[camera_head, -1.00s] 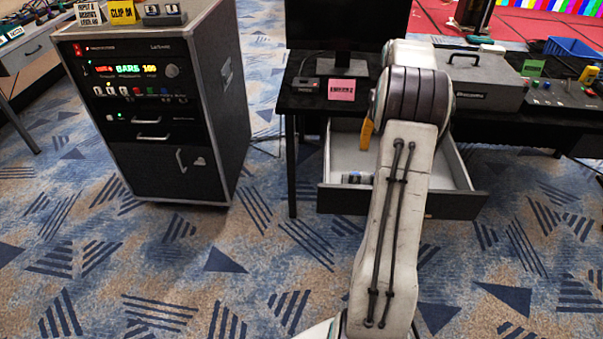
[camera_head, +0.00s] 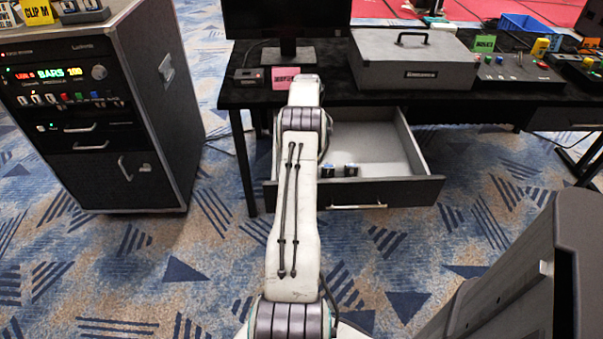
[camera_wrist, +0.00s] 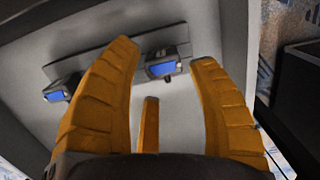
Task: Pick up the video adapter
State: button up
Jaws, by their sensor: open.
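Two small dark adapters with blue connector ends lie in the open drawer (camera_head: 377,140) under the black desk. In the wrist view one adapter (camera_wrist: 163,66) shows between my fingertips, and the other adapter (camera_wrist: 63,90) lies to the left, partly near my left finger. The head view shows two small dark pieces, a right one (camera_head: 351,171) and a left one (camera_head: 328,171), near the drawer front. My gripper (camera_wrist: 165,58) has its orange fingers spread, empty, pointing at the drawer floor. In the head view my arm hides the gripper.
The black desk (camera_head: 240,97) carries a monitor (camera_head: 285,22), a grey case (camera_head: 415,62), a pink note (camera_head: 285,76) and control boxes (camera_head: 512,68). A black rack cabinet (camera_head: 165,100) stands left. A dark bulky object (camera_head: 575,270) fills the lower right. Patterned carpet lies open in front.

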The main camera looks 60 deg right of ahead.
jog(key=shift+w+f+b, duration=0.15)
jog(key=shift+f+b, duration=0.4)
jog(key=shift+f, duration=2.05)
grip_shut()
